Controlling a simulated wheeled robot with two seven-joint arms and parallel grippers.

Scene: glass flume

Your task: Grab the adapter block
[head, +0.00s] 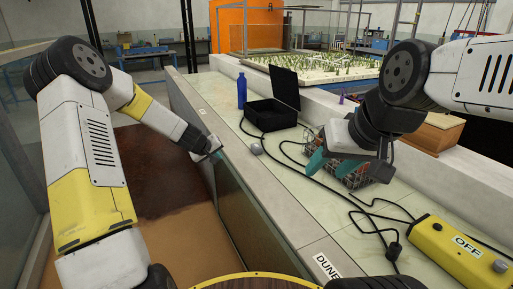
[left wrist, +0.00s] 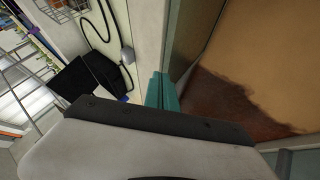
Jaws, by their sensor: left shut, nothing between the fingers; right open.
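I cannot pick out the adapter block for certain in either view. A wire basket (head: 358,181) with small items in it stands on the ledge, partly hidden by my right gripper; its contents are too small to tell. My right gripper (head: 332,163) is open, with its teal fingers apart over the basket. My left gripper (head: 216,153) is shut and empty at the ledge's left edge, beside the glass flume. Its closed teal fingers show in the left wrist view (left wrist: 162,92), where the basket's corner (left wrist: 62,8) is at the top.
A small grey rounded piece (head: 257,149) lies on the ledge, near an open black case (head: 270,115) and a blue bottle (head: 241,91). Black cables cross the ledge to a yellow box marked OFF (head: 440,248). A wooden box (head: 437,134) stands at right. Brown sand (head: 165,175) fills the flume.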

